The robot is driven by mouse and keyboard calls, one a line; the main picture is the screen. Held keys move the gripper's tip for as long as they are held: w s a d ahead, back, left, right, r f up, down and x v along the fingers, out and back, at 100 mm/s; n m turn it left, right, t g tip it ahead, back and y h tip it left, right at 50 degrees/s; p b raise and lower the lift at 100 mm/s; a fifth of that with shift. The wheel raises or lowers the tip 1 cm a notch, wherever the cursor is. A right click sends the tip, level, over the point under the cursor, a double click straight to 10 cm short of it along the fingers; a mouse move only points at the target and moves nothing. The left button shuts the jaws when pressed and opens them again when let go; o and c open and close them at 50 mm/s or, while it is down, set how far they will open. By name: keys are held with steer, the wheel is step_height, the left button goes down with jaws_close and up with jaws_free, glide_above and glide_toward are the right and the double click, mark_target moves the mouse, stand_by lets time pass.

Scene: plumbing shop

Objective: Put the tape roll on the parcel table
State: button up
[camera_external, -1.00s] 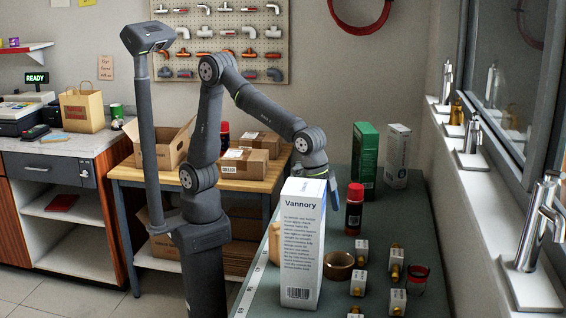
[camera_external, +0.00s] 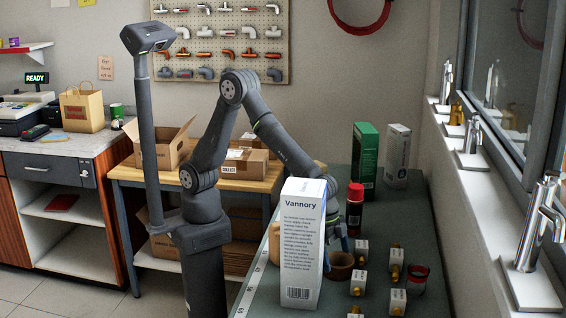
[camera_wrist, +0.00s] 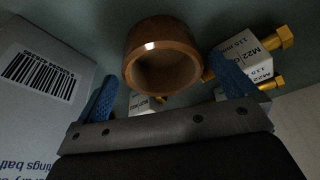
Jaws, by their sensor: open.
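The brown tape roll (camera_external: 338,267) lies on the green counter, just right of the tall white Vannory box, which hides part of it. In the wrist view the tape roll (camera_wrist: 163,55) is a brown ring ahead of and between my blue fingertips. My gripper (camera_wrist: 165,85) is open, with nothing held, and is close above the roll.
The tall Vannory box (camera_external: 303,250) stands right beside my gripper. Small white fitting boxes (camera_external: 361,249) with brass parts lie to the right. A red-capped can (camera_external: 354,208) stands behind. An open carton (camera_external: 165,150) and closed parcels (camera_external: 243,163) occupy much of the parcel table.

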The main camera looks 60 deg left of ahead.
mark_target(338, 260)
steer(key=shift+x, duration=1.7)
steer(key=shift+w+d, duration=0.1)
steer(key=c, duration=1)
steer(key=shift+r, duration=0.15)
